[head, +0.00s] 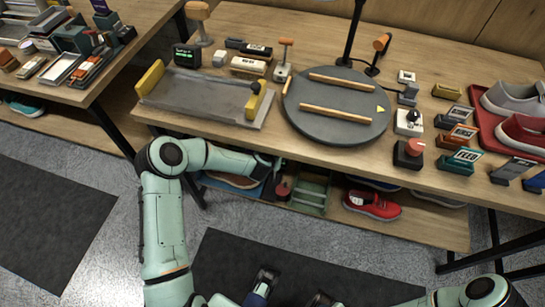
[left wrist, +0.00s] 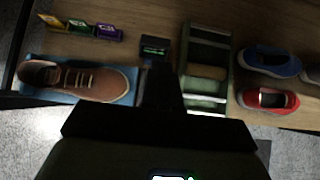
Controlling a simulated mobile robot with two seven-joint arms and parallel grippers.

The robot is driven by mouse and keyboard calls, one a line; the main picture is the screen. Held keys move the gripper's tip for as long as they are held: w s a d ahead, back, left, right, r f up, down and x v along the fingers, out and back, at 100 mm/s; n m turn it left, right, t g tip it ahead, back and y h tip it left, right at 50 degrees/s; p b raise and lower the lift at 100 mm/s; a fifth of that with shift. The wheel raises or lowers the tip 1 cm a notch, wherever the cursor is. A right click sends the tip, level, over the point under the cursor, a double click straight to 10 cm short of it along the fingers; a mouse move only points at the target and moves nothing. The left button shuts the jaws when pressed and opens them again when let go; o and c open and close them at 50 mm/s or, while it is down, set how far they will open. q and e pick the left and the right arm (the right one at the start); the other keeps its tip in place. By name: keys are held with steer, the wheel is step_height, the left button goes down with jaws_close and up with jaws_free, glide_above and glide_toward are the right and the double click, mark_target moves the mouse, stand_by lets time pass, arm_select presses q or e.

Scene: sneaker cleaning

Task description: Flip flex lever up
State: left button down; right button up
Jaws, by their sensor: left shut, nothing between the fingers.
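I cannot make out the flex lever for certain in either view. A dark box with a small lit display (left wrist: 155,47) sits on the lower shelf, partly behind my gripper in the left wrist view. A small red-topped part (head: 283,190) shows there in the head view. Beside it is a green frame (head: 312,190), with a roller in the left wrist view (left wrist: 207,71). My left gripper (head: 277,165) is at the table's front edge, shut and empty; it also shows dark in the left wrist view (left wrist: 163,82). My right arm (head: 480,290) is at the lower right; its jaws are unclear.
A brown shoe (left wrist: 85,80) lies on a blue pad (left wrist: 129,96) left of the green frame. A red sneaker (head: 372,205) is on the shelf to the right. The table top (head: 235,135) above holds a grey tray (head: 200,97) and a round turntable (head: 340,118).

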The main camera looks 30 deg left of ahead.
stand_by(0.5)
arm_select(q)
steer(key=s+d+f+m+g+h, duration=0.2)
steer(key=s+d+f+m, duration=0.25)
steer(key=s+m, duration=0.45)
steer(key=s+d+f+m+g+h, duration=0.1)
steer(key=s+d+f+m+g, duration=0.1)
steer(key=s+d+f+m, duration=0.35)
steer(key=s+d+f+m+g+h, duration=0.2)
steer(key=s+d+m, duration=0.3)
steer(key=s+m, duration=0.65)
steer(key=s+d+m+g, duration=0.1)
steer(key=s+m+g, duration=0.2)
steer(key=s+m, duration=0.8)
step_height(320, 180, up, 12)
steer(key=n+p, duration=0.2)
steer(key=p, duration=1.1)
steer(key=shift+d+r+g+h, duration=0.15)
steer(key=shift+d+g+h, duration=0.05)
steer(key=shift+g+h, duration=0.1)
arm_select(e)
step_height(320, 180, up, 12)
steer(key=shift+w+g, duration=0.3)
